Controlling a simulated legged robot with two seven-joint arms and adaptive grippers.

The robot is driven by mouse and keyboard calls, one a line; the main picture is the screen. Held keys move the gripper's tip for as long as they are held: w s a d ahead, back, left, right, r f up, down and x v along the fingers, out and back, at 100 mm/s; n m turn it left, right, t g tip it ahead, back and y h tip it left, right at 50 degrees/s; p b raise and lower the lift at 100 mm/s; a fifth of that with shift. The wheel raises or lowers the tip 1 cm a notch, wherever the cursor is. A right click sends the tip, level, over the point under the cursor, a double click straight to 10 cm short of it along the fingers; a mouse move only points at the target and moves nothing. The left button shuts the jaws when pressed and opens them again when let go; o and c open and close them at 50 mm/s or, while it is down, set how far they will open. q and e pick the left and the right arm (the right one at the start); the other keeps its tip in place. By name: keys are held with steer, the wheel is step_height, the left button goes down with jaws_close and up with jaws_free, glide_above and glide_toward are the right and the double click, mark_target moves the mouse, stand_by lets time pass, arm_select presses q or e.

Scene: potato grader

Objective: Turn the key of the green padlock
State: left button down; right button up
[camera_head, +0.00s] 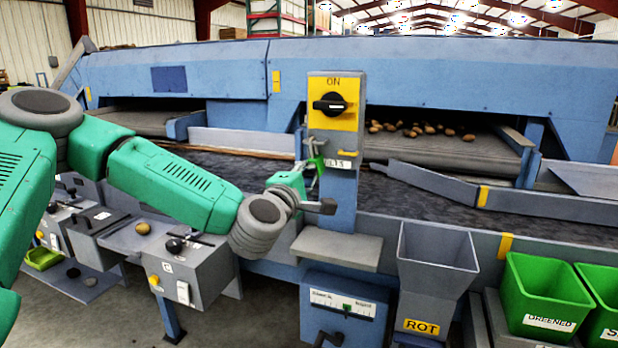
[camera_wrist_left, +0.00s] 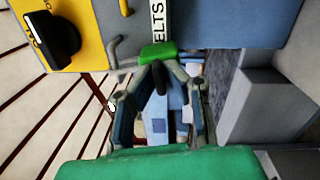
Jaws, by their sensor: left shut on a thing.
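The green padlock (camera_head: 316,161) hangs on the blue post (camera_head: 344,202) below the yellow switch plate. It also shows in the left wrist view (camera_wrist_left: 158,52), beside the white label. My left gripper (camera_head: 314,182) is just below the padlock, coming in from the left. In the left wrist view, its fingers (camera_wrist_left: 162,78) close around a small dark piece under the green body, which looks like the key. My right gripper is in neither view.
The yellow plate (camera_head: 346,90) with a black rotary switch (camera_head: 330,104) sits above the padlock. A grey ledge (camera_head: 337,249) juts out below. A grey ROT chute (camera_head: 437,262) and a green bin (camera_head: 543,296) stand right. A grey control box (camera_head: 178,262) stands left.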

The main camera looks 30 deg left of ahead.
arm_select(q)
steer(key=shift+f, duration=0.25)
steer(key=c, duration=1.7)
jaws_free()
steer(key=shift+a, duration=0.1)
steer(key=shift+r, duration=0.1)
steer(key=v, duration=0.7)
steer(key=shift+s, duration=0.2)
